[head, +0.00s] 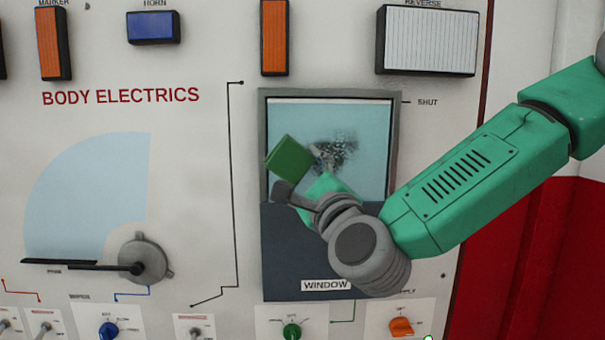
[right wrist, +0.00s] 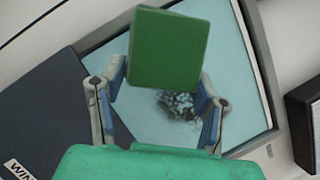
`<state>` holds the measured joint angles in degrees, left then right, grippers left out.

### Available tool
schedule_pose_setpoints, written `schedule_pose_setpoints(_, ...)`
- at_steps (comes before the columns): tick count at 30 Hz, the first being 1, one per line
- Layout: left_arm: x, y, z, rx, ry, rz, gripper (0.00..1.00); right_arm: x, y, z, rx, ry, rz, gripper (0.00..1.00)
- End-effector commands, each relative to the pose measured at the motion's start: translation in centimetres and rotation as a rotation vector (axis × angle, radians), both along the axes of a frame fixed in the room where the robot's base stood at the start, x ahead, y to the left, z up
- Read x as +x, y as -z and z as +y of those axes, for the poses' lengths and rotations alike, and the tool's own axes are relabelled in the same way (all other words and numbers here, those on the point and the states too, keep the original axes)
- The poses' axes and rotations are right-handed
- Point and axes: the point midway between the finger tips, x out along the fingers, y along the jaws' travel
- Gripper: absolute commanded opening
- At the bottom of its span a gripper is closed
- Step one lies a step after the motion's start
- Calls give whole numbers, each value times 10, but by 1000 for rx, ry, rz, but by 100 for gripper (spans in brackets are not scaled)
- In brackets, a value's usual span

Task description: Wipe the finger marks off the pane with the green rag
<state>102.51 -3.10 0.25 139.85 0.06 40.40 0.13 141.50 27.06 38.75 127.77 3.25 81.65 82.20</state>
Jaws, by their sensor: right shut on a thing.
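The pane (head: 375,160) is light blue glass in a grey frame on the panel, and it also shows in the right wrist view (right wrist: 235,75). Dark speckled finger marks (head: 343,150) sit near its middle; in the right wrist view the marks (right wrist: 180,104) show just below the rag's right side. The green rag (head: 290,157) is a flat square block in front of the pane's left part. My right gripper (head: 300,178) is shut on it; the rag also shows between the fingers in the right wrist view (right wrist: 168,50). I cannot tell whether the rag touches the glass. My left gripper is out of view.
A dark lower panel labelled WINDOW (head: 325,285) lies below the glass. Knobs and switches, including a green knob (head: 292,332) and an orange knob (head: 401,327), line the bottom. A wiper dial (head: 145,258) is at left. Coloured lamps run along the top.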

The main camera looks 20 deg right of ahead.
Motion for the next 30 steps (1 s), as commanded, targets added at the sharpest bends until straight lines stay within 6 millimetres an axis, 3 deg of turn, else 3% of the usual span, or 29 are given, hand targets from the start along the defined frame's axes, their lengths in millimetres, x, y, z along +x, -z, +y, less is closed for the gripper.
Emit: schedule_pose_setpoints(30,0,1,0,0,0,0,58,9,0,-4,2,1,0,34)
